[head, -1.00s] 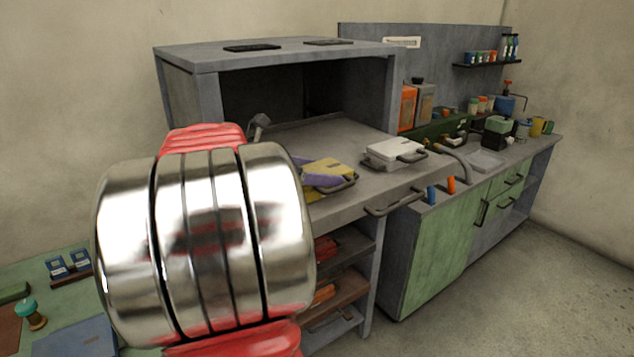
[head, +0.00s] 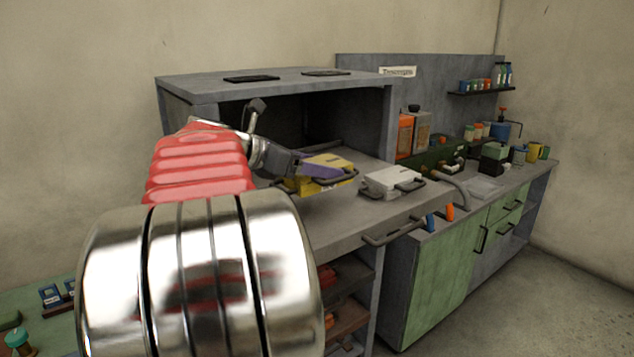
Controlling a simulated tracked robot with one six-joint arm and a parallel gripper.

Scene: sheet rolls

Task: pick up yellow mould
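The yellow mould (head: 333,160) is a blocky yellow case with a dark handle on its front right. It is in the middle of the head view, over the grey worktop in front of the open compartment, and appears raised off it. My gripper (head: 312,171) has purple fingers and reaches the mould from the left. One finger lies across its near side, and the gripper appears shut on it. The far finger is mostly hidden. My red and metal arm covers much of the left.
A white mould (head: 390,181) with a dark handle rests on the worktop (head: 345,218) just right of the yellow one. The grey hood (head: 285,84) stands above and behind. Orange and grey containers (head: 412,133) stand farther right.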

